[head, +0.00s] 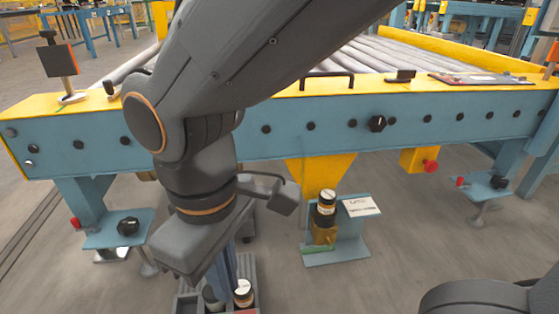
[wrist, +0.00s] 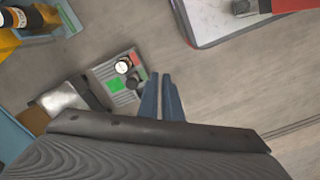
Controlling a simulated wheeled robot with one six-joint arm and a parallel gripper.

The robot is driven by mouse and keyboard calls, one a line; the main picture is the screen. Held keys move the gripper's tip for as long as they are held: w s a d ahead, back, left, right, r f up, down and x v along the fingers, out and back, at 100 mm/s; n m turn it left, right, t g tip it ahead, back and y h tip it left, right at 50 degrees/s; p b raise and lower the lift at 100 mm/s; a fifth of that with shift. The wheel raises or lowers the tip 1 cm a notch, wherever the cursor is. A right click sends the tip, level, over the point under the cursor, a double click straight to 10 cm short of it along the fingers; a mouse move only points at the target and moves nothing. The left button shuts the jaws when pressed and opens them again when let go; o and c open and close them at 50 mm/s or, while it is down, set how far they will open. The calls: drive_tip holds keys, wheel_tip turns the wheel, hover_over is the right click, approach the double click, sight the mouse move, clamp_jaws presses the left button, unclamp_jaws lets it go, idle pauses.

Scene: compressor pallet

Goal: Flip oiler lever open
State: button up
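The oiler (head: 325,208) stands upright on a blue bracket below the conveyor. It has a dark body with a pale label band and a brass-yellow base. A green lever (head: 318,249) lies roughly level at its foot. In the wrist view the oiler (wrist: 18,18) is partly cut off at the top left corner; its lever cannot be made out there. My gripper (wrist: 161,78) points down, left of the oiler in the head view and apart from it. Its two blue fingers have a narrow gap with nothing visible between them. In the head view the fingers are partly hidden by my wrist.
A grey tray (wrist: 132,98) with small round parts and a green patch lies on the floor near my fingers. A white card (head: 361,206) sits on the bracket beside the oiler. The blue conveyor beam (head: 290,143) runs above.

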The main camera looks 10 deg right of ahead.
drive_tip(key=shift+n, duration=0.8)
drive_tip(key=w+p, duration=0.1)
drive_tip(key=w, duration=0.2)
drive_tip(key=w+p, duration=0.1)
drive_tip(key=w, duration=0.2)
drive_tip(key=w+p, duration=0.1)
drive_tip(key=w, duration=0.2)
drive_tip(key=shift+w+d+r+p, duration=0.25)
drive_tip(key=shift+w+d+p, duration=0.05)
drive_tip(key=shift+d+p, duration=0.1)
clamp_jaws()
drive_tip(key=w+d+f+n+g+p, duration=0.1)
drive_tip(key=w+d+f+n+p, duration=0.25)
drive_tip(key=w, duration=0.55)
drive_tip(key=n+g+p, duration=0.1)
drive_tip(key=p, duration=0.5)
hover_over(318, 250)
drive_tip(key=w+a, duration=0.1)
drive_tip(key=w, duration=0.3)
wheel_tip(318, 250, down, 8)
drive_tip(key=shift+w+a, duration=0.1)
drive_tip(key=shift+a, duration=0.1)
wheel_tip(318, 250, down, 14)
drive_tip(key=s+b, duration=0.2)
drive_tip(key=b, duration=0.6)
drive_tip(key=shift+s, duration=0.4)
drive_tip(key=shift+a, duration=0.1)
